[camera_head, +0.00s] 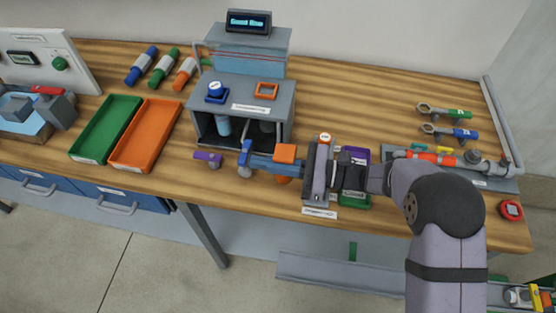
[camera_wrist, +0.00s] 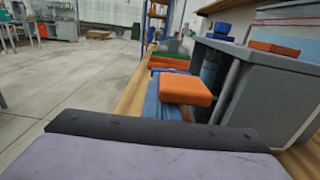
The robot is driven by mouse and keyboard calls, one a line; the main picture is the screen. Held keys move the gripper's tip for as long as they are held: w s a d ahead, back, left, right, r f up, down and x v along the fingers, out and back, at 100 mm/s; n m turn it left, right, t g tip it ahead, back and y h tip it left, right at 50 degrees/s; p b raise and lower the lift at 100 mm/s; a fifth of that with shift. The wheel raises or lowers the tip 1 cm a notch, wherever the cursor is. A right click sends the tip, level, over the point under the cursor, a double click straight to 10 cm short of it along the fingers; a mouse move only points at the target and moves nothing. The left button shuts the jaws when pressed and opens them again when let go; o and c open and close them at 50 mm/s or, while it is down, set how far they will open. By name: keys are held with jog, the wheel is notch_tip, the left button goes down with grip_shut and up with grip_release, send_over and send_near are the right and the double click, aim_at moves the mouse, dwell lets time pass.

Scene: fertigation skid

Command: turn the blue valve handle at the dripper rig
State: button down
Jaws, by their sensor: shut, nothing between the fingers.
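The dripper rig is a grey open-fronted cabinet (camera_head: 286,112) with a display on top, and it also shows at the right of the wrist view (camera_wrist: 265,85). The blue valve handle (camera_head: 246,147) stands at the rig's front, on a grey valve body near the bench edge. My gripper (camera_head: 253,161) reaches in from the right, its blue fingers with orange blocks closed and empty. The fingertips are right beside the blue handle; I cannot tell whether they touch. In the wrist view my gripper's (camera_wrist: 166,78) orange block and blue fingers hide the handle area.
A purple valve handle (camera_head: 208,156) sits just left of the blue one. Green (camera_head: 104,128) and orange (camera_head: 146,134) trays lie further left. A pipe assembly (camera_head: 440,160) and wrench-like tools (camera_head: 446,132) lie at right. The bench's front edge is close below the valves.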

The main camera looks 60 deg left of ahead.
jog(key=shift+s+a, duration=0.2)
